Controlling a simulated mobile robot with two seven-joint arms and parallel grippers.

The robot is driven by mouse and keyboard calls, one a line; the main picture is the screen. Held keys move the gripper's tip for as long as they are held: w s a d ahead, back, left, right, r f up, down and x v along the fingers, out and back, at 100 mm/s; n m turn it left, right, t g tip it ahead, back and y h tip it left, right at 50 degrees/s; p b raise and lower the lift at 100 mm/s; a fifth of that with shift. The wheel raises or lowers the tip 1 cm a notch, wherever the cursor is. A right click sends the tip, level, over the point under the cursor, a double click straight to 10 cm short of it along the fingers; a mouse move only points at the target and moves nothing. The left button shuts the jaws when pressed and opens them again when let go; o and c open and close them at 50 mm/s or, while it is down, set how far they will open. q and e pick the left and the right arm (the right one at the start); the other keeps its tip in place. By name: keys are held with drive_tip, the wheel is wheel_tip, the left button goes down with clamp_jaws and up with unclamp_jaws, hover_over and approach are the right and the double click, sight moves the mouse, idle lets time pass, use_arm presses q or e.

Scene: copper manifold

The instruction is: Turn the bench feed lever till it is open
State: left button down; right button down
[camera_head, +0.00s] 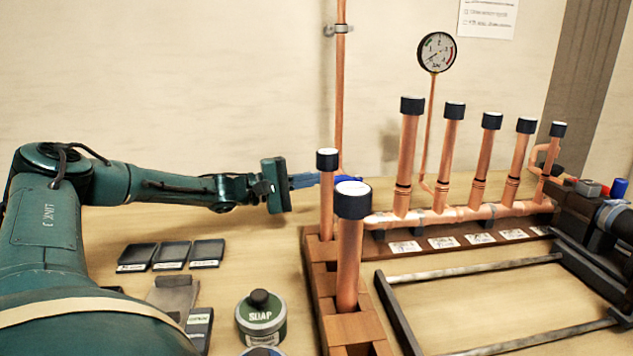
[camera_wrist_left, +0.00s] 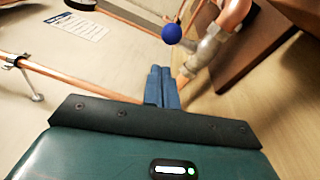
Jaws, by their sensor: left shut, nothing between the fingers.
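The bench feed lever shows as a round blue knob (camera_wrist_left: 172,33) in the left wrist view, close to a copper elbow and a grey fitting. In the head view, a bit of blue (camera_head: 350,179) shows behind the black-capped copper tubes, and most of the lever is hidden. My left gripper (camera_head: 305,180) reaches in from the left, just left of the capped tubes. Its blue fingers (camera_wrist_left: 161,88) are shut together and empty, and in the wrist view their tips appear just short of the knob. Whether they touch it I cannot tell. My right gripper is not in view.
Two capped tubes (camera_head: 327,200) stand in a wooden rack (camera_head: 312,250) right of my left gripper. A copper manifold (camera_head: 455,214) with several capped risers and a gauge (camera_head: 436,52) stands behind. A vertical copper pipe (camera_head: 340,90) runs up the wall.

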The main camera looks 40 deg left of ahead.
sight(342, 179)
use_arm(q)
drive_tip(key=shift+s+d+r+p, duration=0.1)
drive_tip(key=shift+s+d+p, duration=0.1)
drive_tip(key=shift+d, duration=0.3)
drive_tip(key=shift+s+d+r+p, duration=0.1)
drive_tip(key=shift+d+p, duration=0.05)
drive_tip(key=shift+d, duration=0.35)
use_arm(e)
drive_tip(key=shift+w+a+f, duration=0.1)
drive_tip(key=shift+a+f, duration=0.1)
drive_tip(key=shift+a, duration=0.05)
use_arm(q)
drive_tip(key=d+y+p, duration=0.1)
drive_tip(key=s+d+n+t+y+p, duration=0.1)
drive_tip(key=p, duration=0.1)
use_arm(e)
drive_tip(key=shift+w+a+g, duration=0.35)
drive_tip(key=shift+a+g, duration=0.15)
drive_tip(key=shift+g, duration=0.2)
